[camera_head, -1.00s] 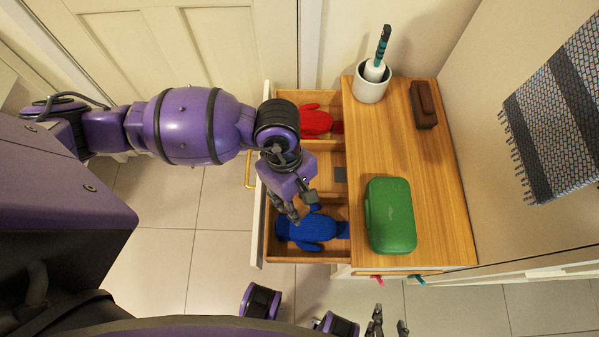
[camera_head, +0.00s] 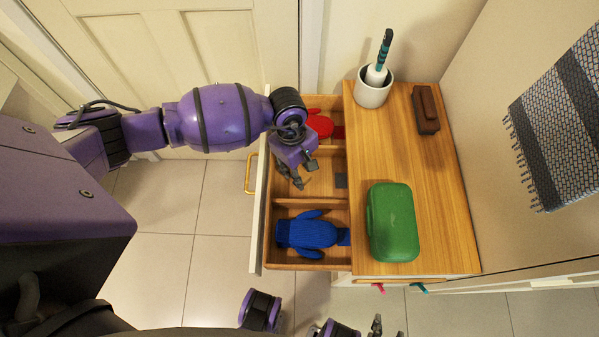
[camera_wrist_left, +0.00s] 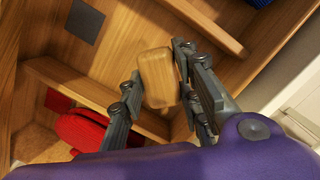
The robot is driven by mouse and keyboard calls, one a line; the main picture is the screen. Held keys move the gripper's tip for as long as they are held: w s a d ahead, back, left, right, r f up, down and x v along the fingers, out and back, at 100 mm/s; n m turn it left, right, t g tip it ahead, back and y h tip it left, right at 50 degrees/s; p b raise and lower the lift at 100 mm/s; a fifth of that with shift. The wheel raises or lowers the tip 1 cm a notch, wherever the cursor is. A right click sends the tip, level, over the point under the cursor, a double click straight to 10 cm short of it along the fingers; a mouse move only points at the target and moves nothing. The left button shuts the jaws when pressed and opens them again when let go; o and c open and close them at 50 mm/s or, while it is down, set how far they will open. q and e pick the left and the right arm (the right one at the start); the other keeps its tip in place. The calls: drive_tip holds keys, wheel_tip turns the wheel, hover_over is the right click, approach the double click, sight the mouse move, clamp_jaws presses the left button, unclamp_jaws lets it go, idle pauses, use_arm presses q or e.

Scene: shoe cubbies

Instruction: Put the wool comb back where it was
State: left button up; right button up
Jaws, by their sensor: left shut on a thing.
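My left gripper (camera_head: 298,180) is over the middle compartment of the open drawer (camera_head: 258,215). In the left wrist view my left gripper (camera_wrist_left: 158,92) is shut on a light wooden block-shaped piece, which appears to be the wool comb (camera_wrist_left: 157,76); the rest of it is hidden. The comb is above the drawer floor, near a divider. The middle compartment has a dark grey square (camera_head: 341,180) on its floor, also in the wrist view (camera_wrist_left: 84,21). My right gripper (camera_head: 376,326) shows only partly at the bottom edge.
On the cabinet top (camera_head: 385,135) stand a green case (camera_head: 393,222), a white pot (camera_head: 373,94) with a teal-handled tool, and a brown brush (camera_head: 426,108).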

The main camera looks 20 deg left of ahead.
use_arm(q)
drive_tip(key=shift+w+f, duration=0.25)
drive_tip(key=shift+f, duration=0.05)
drive_tip(key=shift+w+a+f+b, duration=0.15)
drive_tip(key=shift+f+b, duration=0.15)
drive_tip(key=shift+f, duration=1.35)
drive_tip(key=o, duration=1)
drive_tip(key=shift+f, duration=0.1)
drive_tip(key=r, duration=0.3)
drive_tip(key=a+r, duration=0.1)
drive_tip(key=r, duration=0.3)
drive_tip(key=r+p, duration=0.1)
drive_tip(key=r, duration=0.3)
drive_tip(key=shift+w+a, duration=0.15)
drive_tip(key=shift+w, duration=0.15)
drive_tip(key=shift+r, duration=0.55)
